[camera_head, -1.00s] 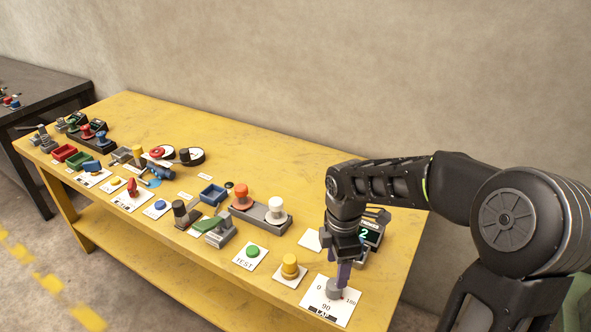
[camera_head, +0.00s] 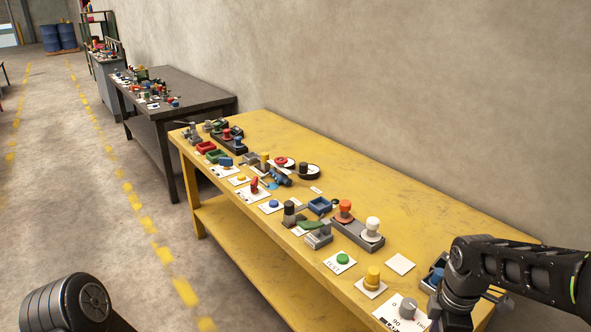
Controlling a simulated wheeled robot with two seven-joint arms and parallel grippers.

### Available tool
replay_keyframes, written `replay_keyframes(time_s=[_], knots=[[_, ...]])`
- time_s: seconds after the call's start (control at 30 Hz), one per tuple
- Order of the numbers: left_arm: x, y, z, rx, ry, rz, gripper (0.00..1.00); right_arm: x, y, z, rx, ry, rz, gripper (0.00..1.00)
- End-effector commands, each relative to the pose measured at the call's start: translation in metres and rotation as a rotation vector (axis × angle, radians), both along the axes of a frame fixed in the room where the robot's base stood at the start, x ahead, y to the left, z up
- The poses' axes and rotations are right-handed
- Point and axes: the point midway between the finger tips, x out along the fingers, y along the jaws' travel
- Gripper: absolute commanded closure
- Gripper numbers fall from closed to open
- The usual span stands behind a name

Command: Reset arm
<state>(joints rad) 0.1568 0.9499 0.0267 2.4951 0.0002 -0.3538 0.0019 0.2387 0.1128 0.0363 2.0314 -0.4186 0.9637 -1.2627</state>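My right arm reaches in from the right edge, with its wrist over the near right end of the yellow table (camera_head: 290,240). My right gripper (camera_head: 452,316) is low at the bottom edge of the picture, just right of the grey dial knob (camera_head: 407,308) on its white card. Its fingertips are cut off or hidden, so I cannot tell if they are open or shut. Part of my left arm (camera_head: 80,303) shows at the lower left corner. My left gripper is out of view.
A yellow knob (camera_head: 372,279), a green button (camera_head: 342,258), a white knob (camera_head: 372,228) and an orange knob (camera_head: 345,209) stand left of my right gripper. Several small parts crowd the table's far end. A dark table (camera_head: 190,92) stands beyond. The table's wall side is mostly clear.

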Motion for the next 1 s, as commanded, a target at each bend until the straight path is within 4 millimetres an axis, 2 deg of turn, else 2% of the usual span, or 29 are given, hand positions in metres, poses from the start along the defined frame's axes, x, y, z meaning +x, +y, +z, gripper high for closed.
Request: replay_keyframes(time_s=[0.37,0.47,0.63,0.73,0.83,0.9,1.0], knots=[[0.001,0.000,0.000,0.000,-0.001,0.000,0.42,0.005,0.052,-0.062,0.103,0.002,-0.158,0.41],[0.000,0.000,0.000,0.000,-0.001,0.000,0.42,0.002,0.074,-0.088,0.146,0.009,-0.237,0.41],[0.001,0.000,0.000,0.000,-0.001,0.000,0.42,-0.011,0.124,-0.142,0.236,0.040,-0.442,0.41],[0.001,0.000,0.000,0.000,-0.001,0.000,0.42,-0.034,0.165,-0.184,0.296,0.087,-0.641,0.41],[0.001,0.000,0.000,0.000,-0.001,0.000,0.42,-0.073,0.207,-0.228,0.340,0.153,-0.913,0.41],[0.000,0.000,0.000,0.000,-0.001,0.000,0.42,-0.100,0.227,-0.250,0.350,0.189,-1.098,0.41],[0.001,0.000,0.000,0.000,-0.001,0.000,0.42,-0.130,0.241,-0.268,0.345,0.218,-1.293,0.41]])
